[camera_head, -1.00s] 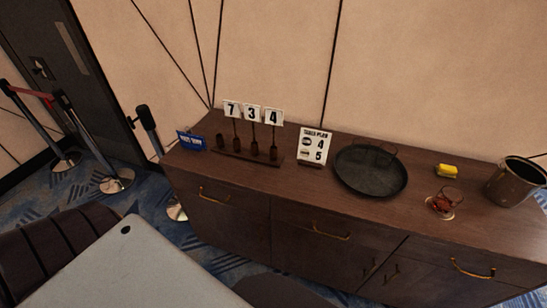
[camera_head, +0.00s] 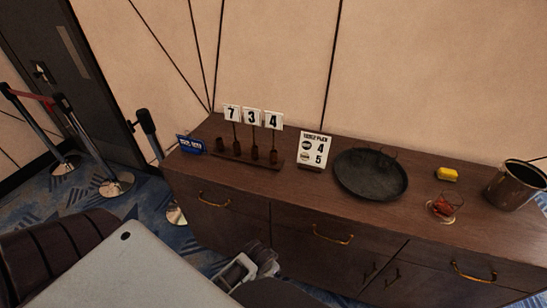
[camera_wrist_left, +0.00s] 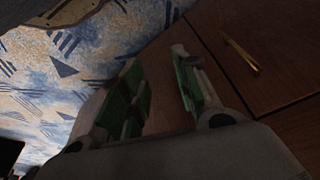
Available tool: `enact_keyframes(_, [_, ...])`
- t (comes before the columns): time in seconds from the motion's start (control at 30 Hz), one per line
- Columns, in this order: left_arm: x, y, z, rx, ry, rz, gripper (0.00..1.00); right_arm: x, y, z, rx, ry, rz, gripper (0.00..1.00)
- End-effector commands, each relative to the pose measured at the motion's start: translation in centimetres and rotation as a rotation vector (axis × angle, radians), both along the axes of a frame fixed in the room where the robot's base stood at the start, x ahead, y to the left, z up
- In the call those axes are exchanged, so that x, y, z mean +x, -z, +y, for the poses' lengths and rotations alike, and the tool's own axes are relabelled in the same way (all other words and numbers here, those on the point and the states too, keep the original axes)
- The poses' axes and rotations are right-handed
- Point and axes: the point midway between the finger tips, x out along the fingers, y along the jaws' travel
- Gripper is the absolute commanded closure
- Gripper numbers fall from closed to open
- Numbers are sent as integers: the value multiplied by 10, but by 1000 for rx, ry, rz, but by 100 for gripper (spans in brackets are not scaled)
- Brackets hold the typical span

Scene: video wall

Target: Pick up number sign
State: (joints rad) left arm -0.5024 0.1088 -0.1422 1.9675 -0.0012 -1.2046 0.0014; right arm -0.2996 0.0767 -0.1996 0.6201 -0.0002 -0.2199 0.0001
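The number signs stand on sticks in a dark wooden rack (camera_head: 247,158) on the sideboard's left part. They are white cards with black digits: 7 (camera_head: 232,113), 3 (camera_head: 252,117) and 4 (camera_head: 273,120). One holder at the rack's left end bears no sign. My left gripper (camera_head: 237,272) is low in front of the sideboard, below and apart from the signs. In the left wrist view its two green-padded fingers (camera_wrist_left: 160,92) are spread with nothing between them. My right gripper is not in view.
The brown sideboard (camera_head: 330,205) has brass drawer handles. On it are a blue sign (camera_head: 190,143), a table card (camera_head: 314,149), a black round tray (camera_head: 370,176), a yellow block (camera_head: 447,174), a glass (camera_head: 443,207) and a bucket (camera_head: 515,184).

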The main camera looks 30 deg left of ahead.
Motion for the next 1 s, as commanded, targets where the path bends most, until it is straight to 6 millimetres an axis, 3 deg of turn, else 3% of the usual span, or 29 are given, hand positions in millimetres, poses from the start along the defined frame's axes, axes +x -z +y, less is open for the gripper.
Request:
enact_keyframes(0.2, [7,-59,4,8,-17,-35,69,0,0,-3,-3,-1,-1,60])
enact_keyframes(0.47, [21,-123,22,51,-98,-126,69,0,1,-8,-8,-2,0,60])
enact_keyframes(0.6, [38,-155,43,97,-195,-226,69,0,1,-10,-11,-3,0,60])
enact_keyframes(1.0, [99,-224,103,199,-456,-611,69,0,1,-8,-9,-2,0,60])
